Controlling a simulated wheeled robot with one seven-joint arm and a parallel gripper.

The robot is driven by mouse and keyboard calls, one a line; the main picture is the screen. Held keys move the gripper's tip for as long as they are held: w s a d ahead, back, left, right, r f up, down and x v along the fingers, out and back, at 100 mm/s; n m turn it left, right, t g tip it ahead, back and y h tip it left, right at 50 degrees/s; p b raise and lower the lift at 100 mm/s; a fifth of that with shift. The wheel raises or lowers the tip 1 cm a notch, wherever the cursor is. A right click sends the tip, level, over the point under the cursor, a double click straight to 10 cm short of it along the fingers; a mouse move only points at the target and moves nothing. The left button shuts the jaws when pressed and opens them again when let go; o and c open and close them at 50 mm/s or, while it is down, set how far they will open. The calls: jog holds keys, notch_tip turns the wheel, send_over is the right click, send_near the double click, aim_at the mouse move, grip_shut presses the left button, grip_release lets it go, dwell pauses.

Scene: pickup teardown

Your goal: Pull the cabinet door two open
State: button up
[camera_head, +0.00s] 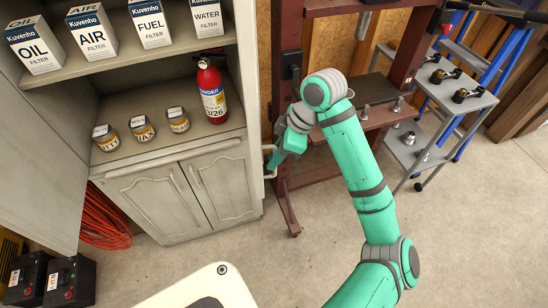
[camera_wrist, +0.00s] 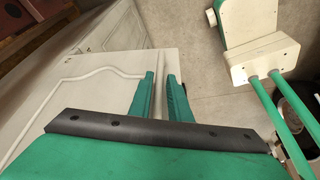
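The grey-white cabinet has two lower doors in the head view, a left one (camera_head: 150,204) and a right one (camera_head: 222,187), each with an upright bar handle. Both look shut there. No label shows which is door two. My gripper (camera_head: 270,161) is at the cabinet's right side, by a small pale bar, partly hidden by my wrist. In the wrist view a pale door panel (camera_wrist: 90,95) with arched moulding lies left of and under my fingers. The two green fingers (camera_wrist: 161,80) stand apart, with a thin pale strip between them; I cannot tell whether they touch it.
A fire extinguisher (camera_head: 212,90) and several small jars stand on the counter, with filter boxes above. A dark red frame (camera_head: 290,110) stands close behind my gripper. A grey cart (camera_head: 425,145) is to the right. The floor (camera_head: 270,255) before the cabinet is mostly clear.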

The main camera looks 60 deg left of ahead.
jog(key=v, duration=1)
dwell(0.4)
